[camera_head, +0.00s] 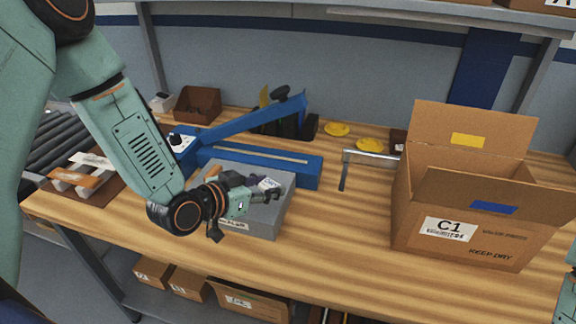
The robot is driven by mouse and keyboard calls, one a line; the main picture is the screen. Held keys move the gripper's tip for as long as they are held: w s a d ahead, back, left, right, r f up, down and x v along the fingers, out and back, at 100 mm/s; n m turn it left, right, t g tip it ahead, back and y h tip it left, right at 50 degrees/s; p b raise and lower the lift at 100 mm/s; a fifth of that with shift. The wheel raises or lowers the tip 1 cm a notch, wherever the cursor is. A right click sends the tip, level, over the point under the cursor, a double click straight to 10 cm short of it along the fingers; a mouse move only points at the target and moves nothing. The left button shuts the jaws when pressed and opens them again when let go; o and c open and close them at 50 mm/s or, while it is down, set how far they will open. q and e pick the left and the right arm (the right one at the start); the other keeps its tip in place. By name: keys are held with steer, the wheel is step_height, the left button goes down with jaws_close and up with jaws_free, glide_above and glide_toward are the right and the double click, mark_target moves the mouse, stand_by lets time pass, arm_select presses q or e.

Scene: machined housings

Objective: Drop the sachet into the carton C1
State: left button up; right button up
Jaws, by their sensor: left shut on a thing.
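The carton C1 (425,243) stands on the right of the workbench with its flaps up and its top open. Its label faces me. My left gripper (272,191) is over a grey bin (265,224) left of the middle of the bench, well to the left of the carton. It is shut on a small white and dark sachet (268,183), which is partly hidden by the fingers. My right gripper is not in view; only a bit of green arm shows at the lower right edge.
A blue sealer (310,170) with a raised arm lies behind the grey bin. A metal bracket (370,157) stands between bin and carton. Yellow discs (369,145) lie at the back. The bench (340,235) between bin and carton is clear in front. A roller conveyor (60,140) is at left.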

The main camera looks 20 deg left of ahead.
arm_select(q)
steer(key=s+d+f+m+g+h+b, duration=0.1)
steer(key=s+f+m+h+b, duration=0.1)
steer(key=s+b, duration=0.1)
steer(key=s+d+f+m+g+h+b, duration=0.2)
steer(key=s+f+b, duration=0.1)
steer(key=s, duration=0.1)
steer(key=s+d+f+m+g+h+b, duration=0.1)
steer(key=s+f+m+h+b, duration=0.1)
steer(key=s, duration=0.1)
steer(key=shift+s+d+f+m+g+b, duration=0.2)
steer(key=shift+d+f+m+g+b, duration=0.1)
steer(key=shift+d+b, duration=0.1)
steer(key=shift+s+a+f+b, duration=0.1)
steer(key=shift+f+b, duration=0.1)
steer(key=shift+b, duration=0.5)
steer(key=shift+s, duration=0.1)
